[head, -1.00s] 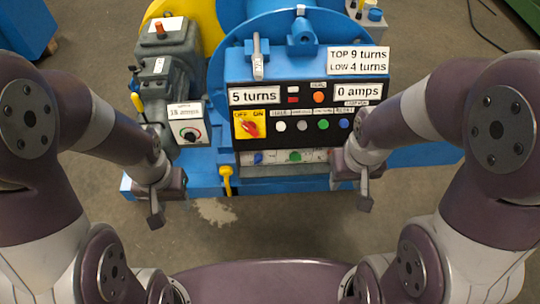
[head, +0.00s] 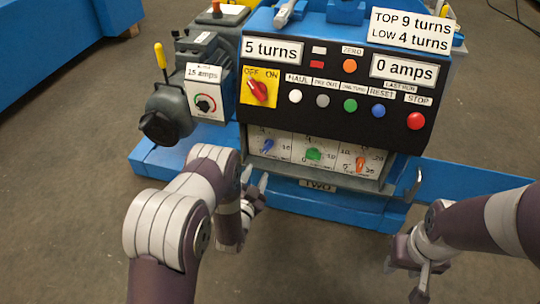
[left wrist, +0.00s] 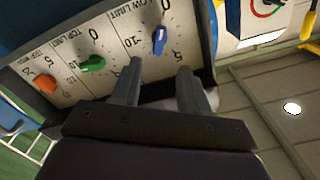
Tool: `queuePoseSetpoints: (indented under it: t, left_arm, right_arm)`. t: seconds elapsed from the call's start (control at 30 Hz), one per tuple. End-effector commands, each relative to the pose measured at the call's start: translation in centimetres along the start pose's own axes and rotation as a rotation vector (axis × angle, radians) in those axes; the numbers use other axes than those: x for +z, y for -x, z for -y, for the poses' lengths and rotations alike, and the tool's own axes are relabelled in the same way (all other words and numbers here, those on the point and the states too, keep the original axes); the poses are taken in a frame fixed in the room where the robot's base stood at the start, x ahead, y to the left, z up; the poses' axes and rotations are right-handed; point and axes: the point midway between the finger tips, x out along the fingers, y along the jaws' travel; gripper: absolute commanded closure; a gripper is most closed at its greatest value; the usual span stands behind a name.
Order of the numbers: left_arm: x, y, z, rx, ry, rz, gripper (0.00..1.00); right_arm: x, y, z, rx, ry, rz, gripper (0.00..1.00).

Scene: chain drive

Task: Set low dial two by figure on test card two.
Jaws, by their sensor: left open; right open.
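The test card (head: 409,31), reading "TOP 9 turns LOW 4 turns", stands at the top right of the control box. Below the box, over a plate marked TWO, is a white dial panel. Its left knob is blue (head: 267,146); in the left wrist view this blue knob (left wrist: 159,40) is under "LOW LIMIT" with figures 0, 5 and 10. I cannot read its setting exactly. My left gripper (head: 254,180) is open just below the panel; in its wrist view the fingertips (left wrist: 160,67) point at the blue knob, apart from it. My right gripper (head: 421,286) is open and empty, low at right.
The green knob (head: 314,154) and orange knob (head: 360,163) sit right of the blue one. Above are several buttons, a red switch (head: 258,90) and displays "5 turns" and "0 amps". A metal hook (head: 415,186) is at the panel's right. Floor in front is clear.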

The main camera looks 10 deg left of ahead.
Motion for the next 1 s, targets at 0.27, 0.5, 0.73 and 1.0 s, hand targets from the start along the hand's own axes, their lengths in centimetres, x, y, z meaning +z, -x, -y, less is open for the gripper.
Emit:
queuePoseSetpoints:
  t: [0.27,0.5,0.73,1.0]
  left_arm:
    - [0.5,-7.1,-0.3,-0.002,0.002,-0.003,0.55]
    - [0.2,-10.5,-0.1,-0.001,0.002,0.001,0.55]
    - [0.1,-10.9,0.0,0.001,0.003,0.003,0.55]
    - [0.1,-10.9,0.0,0.001,0.003,0.003,1.00]
  right_arm:
    - [0.4,-3.3,0.0,0.000,0.000,0.001,0.57]
    - [0.6,-4.4,0.0,0.000,0.000,0.001,0.57]
    - [0.5,-4.3,0.0,0.000,0.000,0.001,0.57]
    - [0.6,-4.3,0.0,0.000,0.000,0.001,0.57]
